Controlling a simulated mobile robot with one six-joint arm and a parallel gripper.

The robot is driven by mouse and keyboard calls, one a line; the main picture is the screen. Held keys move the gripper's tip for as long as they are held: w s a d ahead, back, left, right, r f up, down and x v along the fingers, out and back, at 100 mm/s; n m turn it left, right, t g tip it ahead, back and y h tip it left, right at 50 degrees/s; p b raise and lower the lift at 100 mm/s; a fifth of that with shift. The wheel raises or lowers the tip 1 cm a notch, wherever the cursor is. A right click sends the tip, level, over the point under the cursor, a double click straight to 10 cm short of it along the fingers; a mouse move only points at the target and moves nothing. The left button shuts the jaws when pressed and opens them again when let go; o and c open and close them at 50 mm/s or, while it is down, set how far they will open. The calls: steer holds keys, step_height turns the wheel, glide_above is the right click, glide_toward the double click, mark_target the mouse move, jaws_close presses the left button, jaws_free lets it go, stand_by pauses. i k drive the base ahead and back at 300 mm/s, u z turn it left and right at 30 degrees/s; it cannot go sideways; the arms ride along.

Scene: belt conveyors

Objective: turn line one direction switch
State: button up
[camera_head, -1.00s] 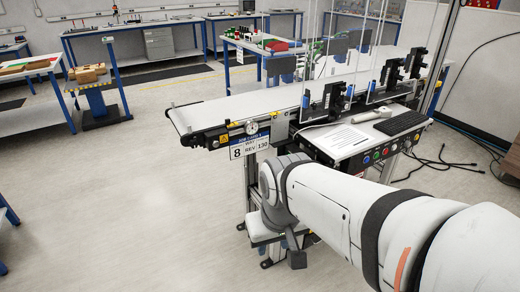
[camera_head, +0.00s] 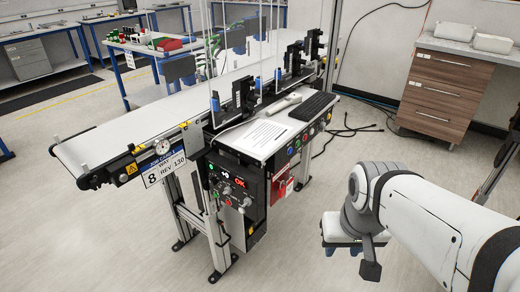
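A belt conveyor (camera_head: 130,130) runs from the left front to the back. Below the desk a dark control box (camera_head: 236,186) faces me, with small knobs, lit buttons and a red display. A second row of coloured buttons (camera_head: 305,140) lines the desk's right edge. Which control is the line one direction switch is too small to tell. My gripper (camera_head: 341,246) hangs at the end of my arm, right of the control box and apart from it. Its fingers are not clear.
The desk (camera_head: 262,137) bears a paper sheet, a scanner-like device and a black keyboard (camera_head: 314,106). A wooden drawer cabinet (camera_head: 436,95) stands at the back right. Cables (camera_head: 350,130) lie on the floor behind. Floor between the conveyor stand and my arm is clear.

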mark_target(229, 191)
steer(key=u, duration=0.05)
steer(key=i, duration=0.8)
steer(key=u, duration=2.2)
